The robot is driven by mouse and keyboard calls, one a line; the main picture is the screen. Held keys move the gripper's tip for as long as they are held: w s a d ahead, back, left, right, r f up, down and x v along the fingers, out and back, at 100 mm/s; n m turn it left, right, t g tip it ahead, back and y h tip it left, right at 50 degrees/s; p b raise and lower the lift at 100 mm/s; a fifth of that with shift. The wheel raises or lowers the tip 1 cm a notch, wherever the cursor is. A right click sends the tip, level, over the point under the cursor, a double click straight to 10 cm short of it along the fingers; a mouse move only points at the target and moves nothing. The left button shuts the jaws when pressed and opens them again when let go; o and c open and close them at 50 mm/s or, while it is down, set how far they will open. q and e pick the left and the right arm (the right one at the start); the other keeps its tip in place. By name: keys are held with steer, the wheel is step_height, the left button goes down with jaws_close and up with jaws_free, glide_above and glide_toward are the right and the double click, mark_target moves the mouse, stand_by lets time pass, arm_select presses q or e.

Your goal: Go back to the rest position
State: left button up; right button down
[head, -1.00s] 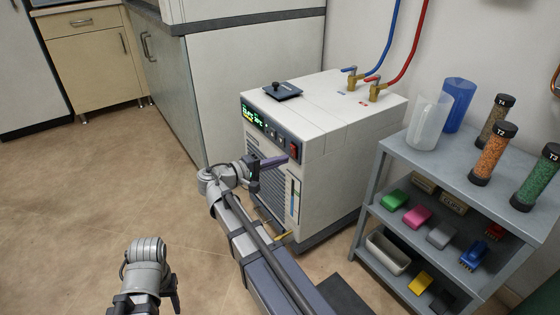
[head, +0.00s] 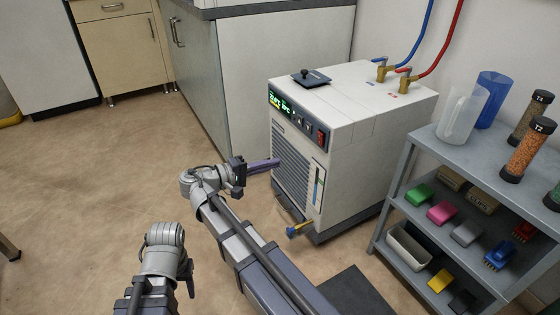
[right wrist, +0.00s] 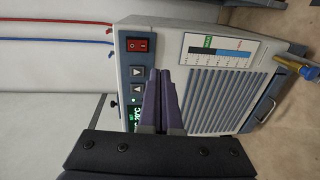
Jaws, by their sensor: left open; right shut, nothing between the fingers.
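The white chiller box (head: 355,125) stands on the floor in the middle of the head view, with a green display and a red switch on its front panel. My right gripper (head: 270,164), with purple fingers, is in front of the chiller's front face. In the right wrist view its fingers (right wrist: 163,98) are shut together and empty, pointing toward the panel and grille. Any gap to the chiller is hard to judge. My left gripper (head: 189,279) is low at the left of the head view, seen only in part, away from the chiller; its fingertips are hard to make out.
A grey shelf (head: 470,160) with jugs, bead-filled tubes and coloured blocks stands on the right. A brass drain tap (head: 300,229) sticks out low on the chiller. Blue and red hoses rise from its top. Cabinets line the back. The floor (head: 90,190) on the left is clear.

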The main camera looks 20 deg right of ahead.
steer(key=shift+a, duration=0.2)
stand_by(0.4)
steer(key=s+a+f+n+g+y+p, duration=0.1)
steer(key=s+a+f+n+y+p, duration=0.25)
steer(key=s+a+y+p, duration=1.45)
step_height(320, 180, up, 36)
steer(key=w+a+h+p, duration=0.2)
steer(key=p, duration=3.1)
steer(key=shift+h+p, duration=0.3)
steer(key=shift+p, duration=0.1)
steer(key=shift+w+m, duration=0.1)
steer(key=shift+m, duration=0.15)
